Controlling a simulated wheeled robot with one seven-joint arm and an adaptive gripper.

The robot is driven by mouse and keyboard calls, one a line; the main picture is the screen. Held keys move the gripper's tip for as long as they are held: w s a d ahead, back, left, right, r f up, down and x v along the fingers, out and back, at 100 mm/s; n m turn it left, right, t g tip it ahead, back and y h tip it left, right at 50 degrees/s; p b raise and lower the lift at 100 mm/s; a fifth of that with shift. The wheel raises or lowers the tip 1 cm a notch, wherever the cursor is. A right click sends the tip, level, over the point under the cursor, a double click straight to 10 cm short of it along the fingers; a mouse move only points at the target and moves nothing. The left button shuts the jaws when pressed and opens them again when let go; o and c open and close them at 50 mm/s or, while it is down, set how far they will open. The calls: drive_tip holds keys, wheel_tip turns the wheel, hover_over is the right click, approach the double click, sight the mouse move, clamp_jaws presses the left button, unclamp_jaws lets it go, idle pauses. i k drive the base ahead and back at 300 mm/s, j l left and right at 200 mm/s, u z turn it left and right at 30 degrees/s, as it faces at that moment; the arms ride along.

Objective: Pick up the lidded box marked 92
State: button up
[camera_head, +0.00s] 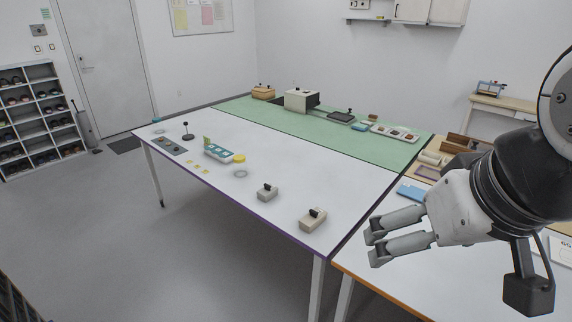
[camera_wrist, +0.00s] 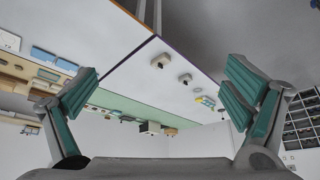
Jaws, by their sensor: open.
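Two small pale boxes with black knobs on their lids stand on the white table (camera_head: 225,190). One box (camera_head: 313,220) is near the table's front right corner, and the other box (camera_head: 268,194) is a little farther left. No number is legible on either, so I cannot tell which is marked 92. In the wrist view the corner box (camera_wrist: 161,62) and the other box (camera_wrist: 185,78) show small and far off, between my fingers. My gripper (camera_head: 375,243) is open and empty, raised to the right of the corner box and apart from it.
A green mat (camera_head: 345,135) at the back holds a larger cream box (camera_head: 299,101), a dark tray and other items. A tray with blue pieces (camera_head: 218,152), a yellow round thing (camera_head: 239,158) and a clear ring lie farther left. A second table with a blue item (camera_head: 411,190) adjoins right.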

sight(316, 216)
drive_tip(key=i+j+z, duration=0.3)
drive_tip(key=i+j, duration=0.45)
